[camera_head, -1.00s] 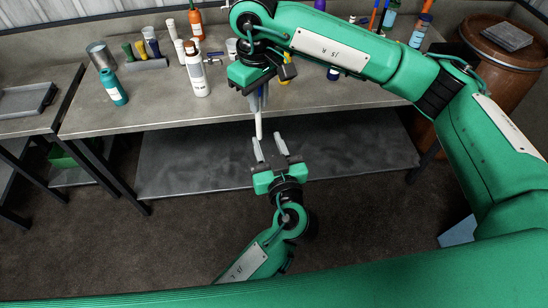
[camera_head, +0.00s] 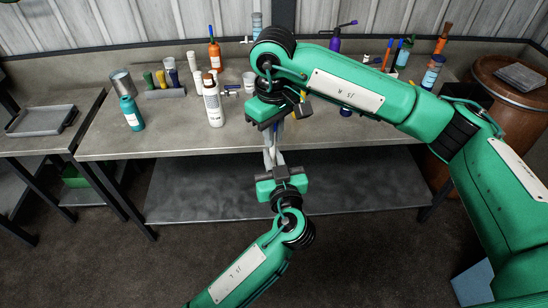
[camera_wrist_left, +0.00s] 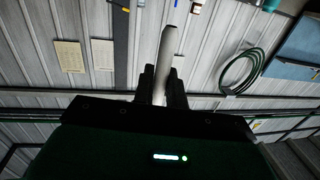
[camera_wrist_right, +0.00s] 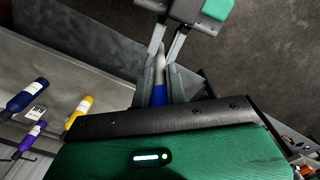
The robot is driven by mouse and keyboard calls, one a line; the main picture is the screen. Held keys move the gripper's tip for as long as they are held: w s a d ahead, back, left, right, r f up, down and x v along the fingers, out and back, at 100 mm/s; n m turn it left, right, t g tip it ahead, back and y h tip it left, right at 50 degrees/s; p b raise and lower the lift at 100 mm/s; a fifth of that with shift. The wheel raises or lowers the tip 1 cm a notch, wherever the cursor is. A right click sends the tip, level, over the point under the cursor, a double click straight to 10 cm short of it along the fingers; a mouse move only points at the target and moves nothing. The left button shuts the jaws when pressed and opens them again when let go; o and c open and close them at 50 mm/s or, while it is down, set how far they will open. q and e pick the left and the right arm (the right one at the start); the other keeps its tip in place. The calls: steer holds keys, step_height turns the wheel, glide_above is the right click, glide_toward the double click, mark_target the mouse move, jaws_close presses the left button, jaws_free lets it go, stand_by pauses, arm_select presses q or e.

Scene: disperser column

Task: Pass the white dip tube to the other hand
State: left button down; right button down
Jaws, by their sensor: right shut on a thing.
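The white dip tube (camera_wrist_right: 160,68) has a blue end (camera_wrist_right: 160,95), and my right gripper (camera_wrist_right: 161,85) is shut on it near that end. In the head view, my right gripper (camera_head: 273,122) holds the tube pointing down in front of the workbench. My left gripper (camera_head: 273,153) is just below, fingers pointing up. In the left wrist view the tube (camera_wrist_left: 165,50) stands between the left fingers (camera_wrist_left: 162,85). The right wrist view shows these fingers on either side of the tube's lower part, looking open. Whether they touch it is hard to see.
The workbench (camera_head: 130,146) behind holds a white bottle (camera_head: 213,104), a teal bottle (camera_head: 131,112), a metal cup (camera_head: 122,82) and other bottles. A grey tray (camera_head: 42,119) lies on the left table. A brown barrel (camera_head: 510,95) stands at right. Below the hands is a lower shelf (camera_head: 350,183).

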arm_select(q)
steer(key=shift+d, duration=0.15)
arm_select(e)
steer(key=c, duration=1.3)
jaws_free()
steer(key=shift+s+a, duration=0.1)
steer(key=shift+c, duration=0.2)
